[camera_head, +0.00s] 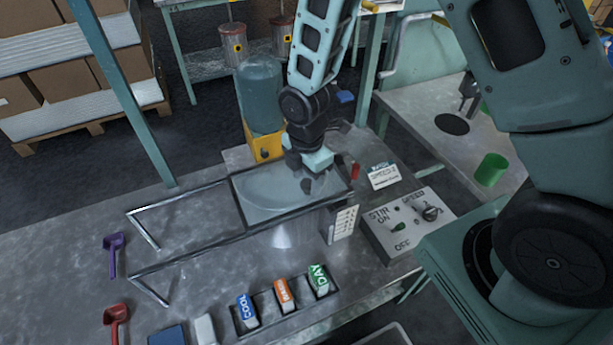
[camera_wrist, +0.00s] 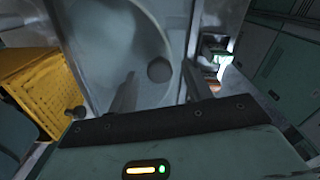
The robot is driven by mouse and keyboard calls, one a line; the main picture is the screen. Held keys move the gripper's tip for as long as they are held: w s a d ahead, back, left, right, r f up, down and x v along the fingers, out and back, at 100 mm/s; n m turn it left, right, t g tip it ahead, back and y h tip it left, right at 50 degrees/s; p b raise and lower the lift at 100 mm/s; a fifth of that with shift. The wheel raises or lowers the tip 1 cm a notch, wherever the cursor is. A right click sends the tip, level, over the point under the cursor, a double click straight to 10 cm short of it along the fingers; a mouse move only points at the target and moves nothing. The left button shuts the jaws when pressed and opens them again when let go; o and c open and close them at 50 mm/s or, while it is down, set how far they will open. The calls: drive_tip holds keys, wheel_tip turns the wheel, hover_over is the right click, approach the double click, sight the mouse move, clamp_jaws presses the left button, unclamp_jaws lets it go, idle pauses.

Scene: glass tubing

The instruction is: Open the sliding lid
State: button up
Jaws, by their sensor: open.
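The sliding lid (camera_head: 262,200) is a clear, dark-framed panel over a round bowl. It sits at the right end of two metal rails (camera_head: 195,259) that run out to the left. A round dark knob (camera_wrist: 159,69) shows on the lid in the wrist view. My gripper (camera_head: 308,184) is low over the right part of the lid. In the wrist view its two fingers (camera_wrist: 158,74) are apart, one on each side of the knob in the picture. I cannot tell whether they touch it or how far above the lid they are.
A yellow-based tank (camera_head: 260,95) stands behind the lid. A control box (camera_head: 408,225) with switches is to the right. Labelled blocks (camera_head: 282,296) sit in a tray in front. Purple (camera_head: 113,243) and red (camera_head: 116,315) scoops lie left. The space between the rails is clear.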

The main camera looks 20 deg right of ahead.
drive_tip(key=shift+f, duration=0.3)
clamp_jaws()
drive_tip(key=a+b, duration=0.1)
drive_tip(key=a, duration=2.2)
drive_tip(key=shift+a+b, duration=0.2)
drive_tip(key=shift+b, duration=0.2)
drive_tip(key=shift+r, duration=0.1)
unclamp_jaws()
